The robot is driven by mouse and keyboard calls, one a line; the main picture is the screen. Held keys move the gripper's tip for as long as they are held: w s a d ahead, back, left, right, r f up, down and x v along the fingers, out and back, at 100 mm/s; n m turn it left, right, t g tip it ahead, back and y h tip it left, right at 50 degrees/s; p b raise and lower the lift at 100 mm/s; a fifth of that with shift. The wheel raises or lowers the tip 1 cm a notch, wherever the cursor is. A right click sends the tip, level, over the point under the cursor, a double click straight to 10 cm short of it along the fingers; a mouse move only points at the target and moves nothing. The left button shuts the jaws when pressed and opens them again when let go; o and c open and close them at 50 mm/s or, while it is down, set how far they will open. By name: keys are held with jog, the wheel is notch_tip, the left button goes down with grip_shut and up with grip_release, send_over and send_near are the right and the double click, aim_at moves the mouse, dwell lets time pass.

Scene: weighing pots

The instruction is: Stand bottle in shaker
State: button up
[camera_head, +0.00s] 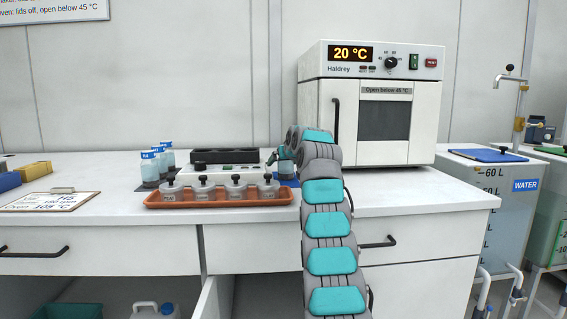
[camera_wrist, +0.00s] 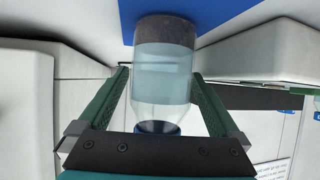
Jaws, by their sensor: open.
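In the head view my gripper (camera_head: 273,159) is small and partly hidden by my arm, near the right end of the shaker (camera_head: 225,157), a black-topped device on a white base.
An orange tray (camera_head: 222,201) with several lidded pots lies in front of the shaker. A white oven (camera_head: 382,105) reading 20 °C stands to the right. A clipboard (camera_head: 50,201) lies at the left. The bench right of my arm is clear.

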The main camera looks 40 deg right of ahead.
jog(key=shift+s+a+r+b, duration=0.1)
jog(key=shift+s+b, duration=0.25)
jog(key=shift+b, duration=0.2)
jog(key=b+v, duration=0.3)
jog(key=v, duration=0.8)
jog(key=shift+r, duration=0.15)
jog(key=shift+s, duration=0.1)
